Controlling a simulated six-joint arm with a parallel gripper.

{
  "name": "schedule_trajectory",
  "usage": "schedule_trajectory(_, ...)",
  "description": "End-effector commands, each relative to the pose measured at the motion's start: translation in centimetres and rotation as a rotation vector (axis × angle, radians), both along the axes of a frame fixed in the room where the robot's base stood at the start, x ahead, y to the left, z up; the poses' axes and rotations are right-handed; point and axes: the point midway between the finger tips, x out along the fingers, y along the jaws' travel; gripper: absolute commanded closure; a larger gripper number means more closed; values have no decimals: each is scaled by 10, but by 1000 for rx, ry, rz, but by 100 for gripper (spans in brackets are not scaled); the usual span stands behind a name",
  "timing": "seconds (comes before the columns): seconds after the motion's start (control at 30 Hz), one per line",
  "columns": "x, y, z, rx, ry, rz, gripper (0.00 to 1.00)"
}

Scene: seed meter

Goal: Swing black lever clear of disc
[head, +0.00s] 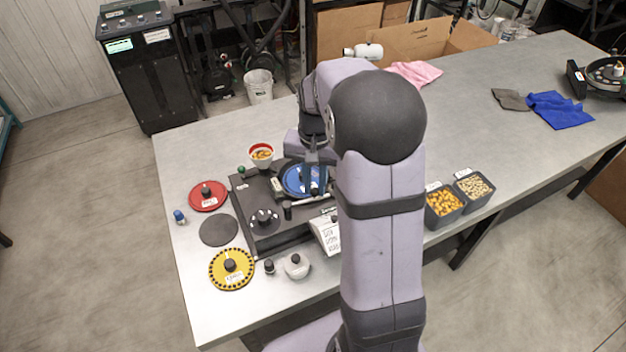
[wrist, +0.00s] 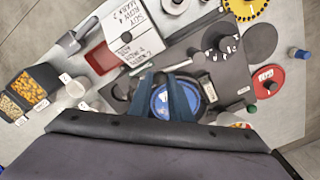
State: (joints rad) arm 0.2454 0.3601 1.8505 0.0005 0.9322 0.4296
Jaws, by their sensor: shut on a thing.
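The blue disc (head: 293,181) sits in the round well of the dark seed meter base (head: 246,193); it also shows in the wrist view (wrist: 161,101). A pale bar (head: 308,201) runs along the disc's near edge, with a small black knob (head: 287,211) by its left end. My gripper (head: 317,190) points down at the disc's near right edge. In the wrist view its fingers (wrist: 161,76) lie over the disc, tips close to the bar. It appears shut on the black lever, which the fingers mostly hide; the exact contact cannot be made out.
A red disc (head: 208,196), a dark disc (head: 218,230) and a yellow disc (head: 231,268) lie left of the base. A red-rimmed cup (head: 261,155) stands behind it. A written card (head: 327,234) and seed bins (head: 444,206) are on the right.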

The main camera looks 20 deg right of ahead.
Motion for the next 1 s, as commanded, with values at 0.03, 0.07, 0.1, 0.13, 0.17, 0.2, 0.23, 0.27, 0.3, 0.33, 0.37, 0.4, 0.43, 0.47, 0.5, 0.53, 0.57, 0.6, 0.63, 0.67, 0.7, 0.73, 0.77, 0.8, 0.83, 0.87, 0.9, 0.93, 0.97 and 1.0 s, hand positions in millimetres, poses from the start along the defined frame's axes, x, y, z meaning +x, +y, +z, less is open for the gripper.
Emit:
schedule_trajectory(0.03,1,-1,2,-3,-7,-13,100)
schedule_trajectory(0.07,1,-1,2,-3,-8,-19,100)
schedule_trajectory(0.1,0,-1,2,-3,-8,-26,100)
schedule_trajectory(0.13,0,-1,2,-3,-7,-29,100)
schedule_trajectory(0.17,0,-1,2,-3,-7,-32,100)
schedule_trajectory(0.2,0,-1,2,-3,-7,-35,100)
schedule_trajectory(0.23,-1,-1,2,-3,-7,-37,100)
schedule_trajectory(0.27,-1,-1,2,-3,-7,-38,100)
schedule_trajectory(0.3,-1,-1,2,-3,-7,-39,100)
schedule_trajectory(0.33,-1,-1,2,-3,-7,-40,100)
schedule_trajectory(0.37,-1,-1,2,-3,-7,-40,100)
schedule_trajectory(0.4,-1,-1,2,-3,-7,-40,100)
schedule_trajectory(0.43,-1,-1,2,-3,-7,-40,100)
schedule_trajectory(0.47,-1,-1,2,-3,-7,-40,100)
schedule_trajectory(0.5,-1,-1,2,-3,-7,-39,100)
schedule_trajectory(0.53,-1,-1,2,-3,-7,-39,100)
schedule_trajectory(0.57,-1,-1,2,-3,-7,-39,100)
schedule_trajectory(0.6,-1,-1,2,-3,-7,-39,75)
schedule_trajectory(0.63,-1,-1,2,-3,-7,-39,68)
schedule_trajectory(0.67,-1,-1,2,-2,-6,-39,63)
schedule_trajectory(0.7,-1,-1,2,-2,-6,-39,63)
schedule_trajectory(0.73,-1,0,2,-2,-5,-38,63)
schedule_trajectory(0.77,-1,0,1,-2,-5,-38,63)
schedule_trajectory(0.8,-2,0,1,-2,-4,-38,63)
schedule_trajectory(0.83,-2,0,1,-2,-4,-38,63)
schedule_trajectory(0.87,-2,0,1,-1,-3,-38,63)
schedule_trajectory(0.9,-2,0,1,-1,-3,-37,63)
schedule_trajectory(0.93,-2,0,1,-1,-3,-37,63)
schedule_trajectory(0.97,-2,0,1,-1,-3,-37,63)
schedule_trajectory(1.0,-2,0,2,-2,-4,-37,63)
